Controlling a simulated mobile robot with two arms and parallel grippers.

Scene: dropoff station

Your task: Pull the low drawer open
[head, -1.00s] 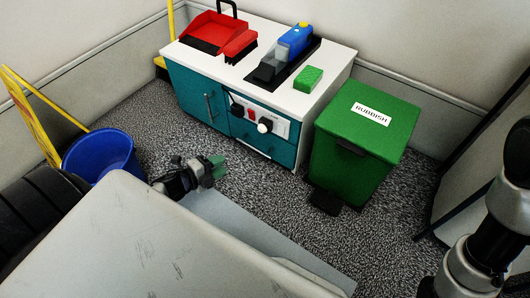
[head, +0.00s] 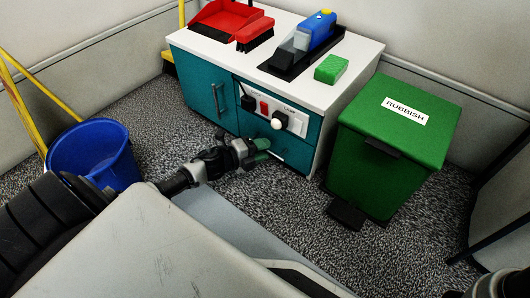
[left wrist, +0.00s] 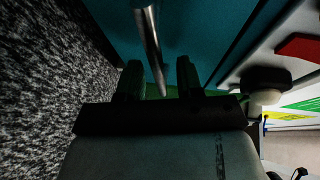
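The low drawer (head: 299,150) is the teal front under the switch panel of the white-topped cabinet. It appears closed. My left gripper (head: 262,149) is in front of it in the head view, and its fingers hide part of the drawer front. In the left wrist view, a metal bar handle (left wrist: 149,42) stands against the teal front and runs down between the two dark fingers of my left gripper (left wrist: 159,80). The fingers are open, with a gap on each side of the bar. My right gripper is out of view.
A green rubbish bin (head: 392,160) with a pedal stands right of the cabinet. A blue bucket (head: 95,153) is at the left. A red dustpan and brush, a blue bottle in a black tray and a green sponge (head: 331,68) lie on the cabinet top (head: 215,47).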

